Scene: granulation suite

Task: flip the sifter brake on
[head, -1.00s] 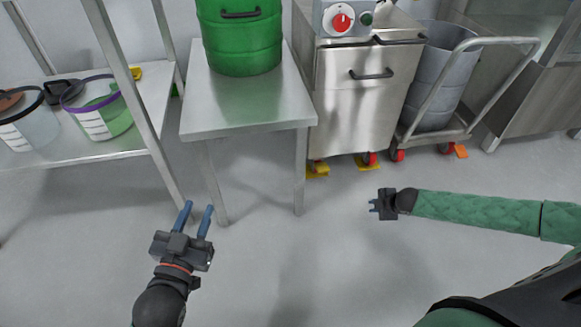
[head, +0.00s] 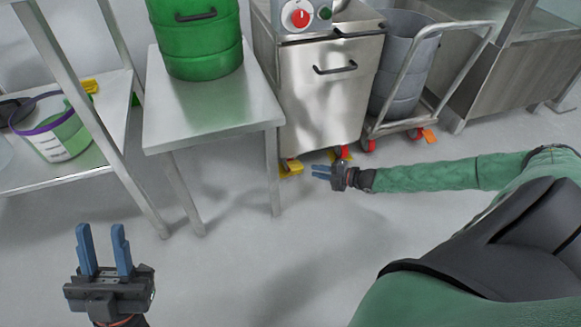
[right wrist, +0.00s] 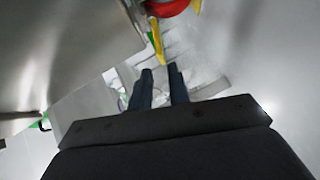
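The steel cabinet on castors (head: 330,100), seemingly the sifter, stands at the upper middle of the head view, with a red knob on top. A yellow brake pedal (head: 291,168) sticks out at its lower left castor. Another castor is partly hidden behind my right gripper (head: 319,171), which is low beside the cabinet's base, fingers pointing left. In the right wrist view a yellow pedal (right wrist: 157,42) under a red castor (right wrist: 168,7) lies just ahead of the parted, empty fingers (right wrist: 160,72). Contact cannot be told. My left gripper (head: 103,232) is open and empty over the floor.
A steel table (head: 205,112) with a green drum (head: 197,45) stands left of the cabinet, its leg close to the yellow pedal. A trolley (head: 440,75) with a grey bin stands to the right. A shelf (head: 100,160) with tubs is at left. The foreground floor is clear.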

